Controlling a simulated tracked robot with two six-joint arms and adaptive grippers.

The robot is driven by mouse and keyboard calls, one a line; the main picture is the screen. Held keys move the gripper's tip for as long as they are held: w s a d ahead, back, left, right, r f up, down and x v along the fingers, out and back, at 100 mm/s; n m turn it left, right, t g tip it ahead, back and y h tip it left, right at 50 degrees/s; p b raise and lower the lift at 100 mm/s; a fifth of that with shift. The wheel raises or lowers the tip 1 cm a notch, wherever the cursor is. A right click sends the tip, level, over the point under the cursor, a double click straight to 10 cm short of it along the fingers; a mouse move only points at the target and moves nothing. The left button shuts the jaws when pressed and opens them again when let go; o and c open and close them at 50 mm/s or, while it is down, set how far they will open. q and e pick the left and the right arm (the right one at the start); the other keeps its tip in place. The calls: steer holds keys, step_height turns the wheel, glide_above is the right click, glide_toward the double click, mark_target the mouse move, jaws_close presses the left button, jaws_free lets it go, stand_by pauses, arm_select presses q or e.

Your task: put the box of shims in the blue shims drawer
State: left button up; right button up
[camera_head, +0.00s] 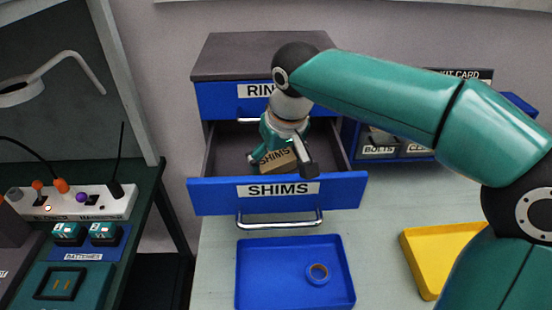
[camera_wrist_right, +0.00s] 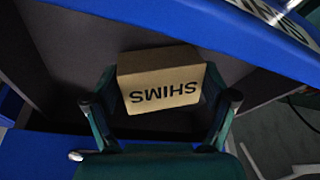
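The box of shims (camera_head: 279,160) is a small brown carton with a dark SHIMS label. It is inside the open blue shims drawer (camera_head: 218,197), within its walls. In the right wrist view the box (camera_wrist_right: 160,92) sits between the fingers, its label upside down. My right gripper (camera_head: 285,160) reaches down into the drawer from above, one finger at each side of the box. The fingers appear shut on it. Whether its underside touches the drawer floor is hidden. My left gripper is not in view.
A closed blue drawer labelled RIN… (camera_head: 222,97) is above. A blue tray (camera_head: 277,272) with a small ring sits on the table below the drawer's handle. A yellow tray (camera_head: 436,254) is at right. A power strip (camera_head: 85,204) stands on the left bench.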

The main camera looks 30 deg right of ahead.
steer(key=shift+o, duration=1.1)
steer(key=shift+r, duration=0.3)
steer(key=p+v, duration=0.1)
steer(key=v, duration=1.1)
steer(key=shift+p, duration=0.35)
steer(key=shift+f, duration=0.1)
